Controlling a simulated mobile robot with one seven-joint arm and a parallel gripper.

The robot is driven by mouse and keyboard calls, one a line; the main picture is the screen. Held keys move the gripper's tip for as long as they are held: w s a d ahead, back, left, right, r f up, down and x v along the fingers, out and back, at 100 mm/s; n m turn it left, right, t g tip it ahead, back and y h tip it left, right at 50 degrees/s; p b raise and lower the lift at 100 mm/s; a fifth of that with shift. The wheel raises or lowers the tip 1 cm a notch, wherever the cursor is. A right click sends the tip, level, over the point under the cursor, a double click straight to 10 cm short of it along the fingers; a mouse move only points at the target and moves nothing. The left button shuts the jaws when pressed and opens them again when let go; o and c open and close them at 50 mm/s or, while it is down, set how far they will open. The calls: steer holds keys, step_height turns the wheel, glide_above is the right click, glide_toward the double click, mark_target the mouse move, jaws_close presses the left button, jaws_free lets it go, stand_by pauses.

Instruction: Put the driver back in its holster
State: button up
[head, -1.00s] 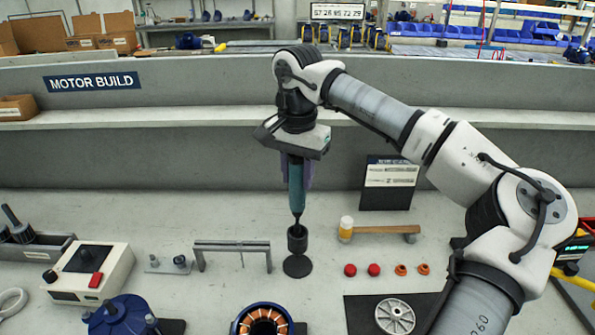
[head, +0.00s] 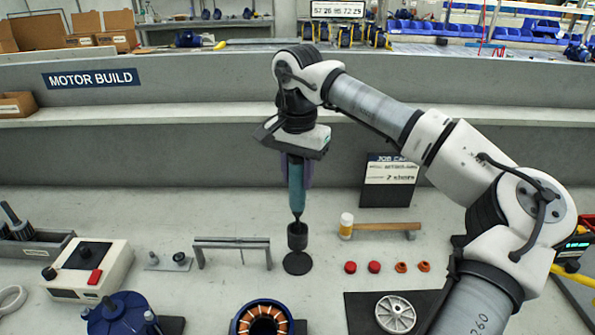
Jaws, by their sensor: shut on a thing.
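The driver (head: 296,189) has a teal body and a dark lower end pointing down, and hangs upright from my gripper (head: 296,156). My gripper is shut on it; the fingers are mostly hidden by the wrist housing and the driver. The holster (head: 297,238) is a dark upright cup on a round base, standing on the bench directly below the driver in the head view. The driver's tip meets the cup's mouth in the picture. I cannot tell whether the tip is inside, touching or just above it.
A grey bracket (head: 231,242) stands close left of the holster. A hammer (head: 385,228) and red and orange caps (head: 374,267) lie to the right. A stator (head: 263,322) sits in front. A job card stand (head: 388,185) is behind right, before the raised shelf (head: 190,113).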

mark_target(298, 194)
steer(key=shift+f+b, duration=3.5)
steer(key=shift+f, duration=2.1)
steer(key=o, duration=1.4)
step_height(298, 194, up, 6)
steer(key=p, duration=0.4)
